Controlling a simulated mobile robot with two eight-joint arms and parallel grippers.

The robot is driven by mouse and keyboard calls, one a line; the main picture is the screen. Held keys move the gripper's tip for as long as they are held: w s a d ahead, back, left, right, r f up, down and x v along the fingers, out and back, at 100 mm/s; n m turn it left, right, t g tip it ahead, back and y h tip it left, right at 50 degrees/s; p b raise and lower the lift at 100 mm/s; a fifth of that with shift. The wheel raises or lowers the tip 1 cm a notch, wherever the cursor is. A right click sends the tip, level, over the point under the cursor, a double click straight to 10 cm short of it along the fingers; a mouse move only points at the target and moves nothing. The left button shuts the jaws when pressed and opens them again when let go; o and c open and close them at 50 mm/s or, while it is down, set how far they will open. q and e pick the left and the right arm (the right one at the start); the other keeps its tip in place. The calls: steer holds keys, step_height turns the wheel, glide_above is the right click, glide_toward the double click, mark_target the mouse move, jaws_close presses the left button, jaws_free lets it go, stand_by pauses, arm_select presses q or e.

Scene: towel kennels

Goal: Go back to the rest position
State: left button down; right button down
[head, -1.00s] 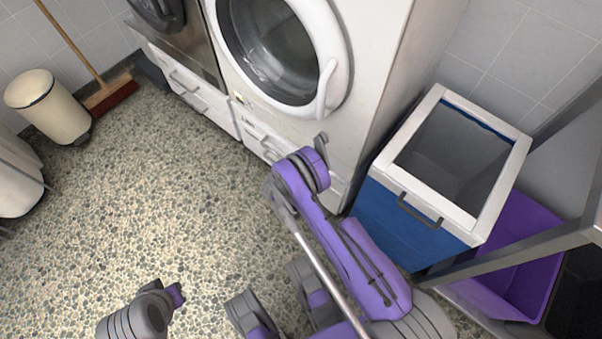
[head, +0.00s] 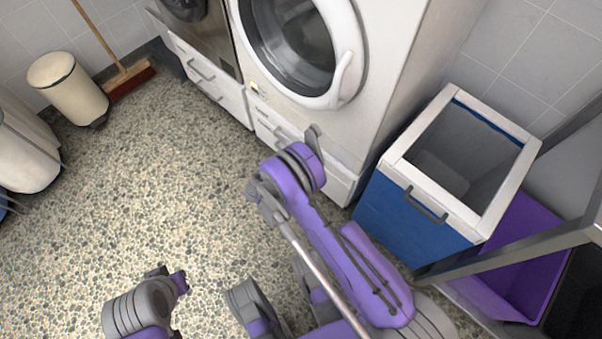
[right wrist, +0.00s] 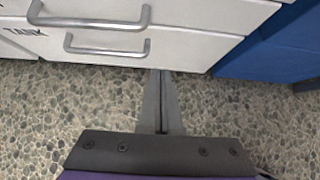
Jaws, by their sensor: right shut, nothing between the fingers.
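My right gripper (right wrist: 161,105) shows in the right wrist view. Its two grey fingers are together with nothing between them, over the pebbled floor and below the white drawers. In the head view my purple and grey right arm is bent in front of the white machine, and I cannot make out its fingers there. Part of my left arm shows at the bottom left of the head view, above the floor. I cannot see the left gripper's fingers.
A white front-loading machine (head: 395,85) stands on drawers (head: 275,130). A blue bin with a white rim (head: 408,160) and a purple tub (head: 515,265) are at right. A cream pedal bin (head: 72,92) and a broom (head: 128,78) stand at back left. The left floor (head: 130,190) is clear.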

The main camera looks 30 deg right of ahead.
steer(key=shift+s+a+r, duration=0.1)
steer(key=shift+a+r, duration=0.15)
steer(key=shift+a, duration=0.05)
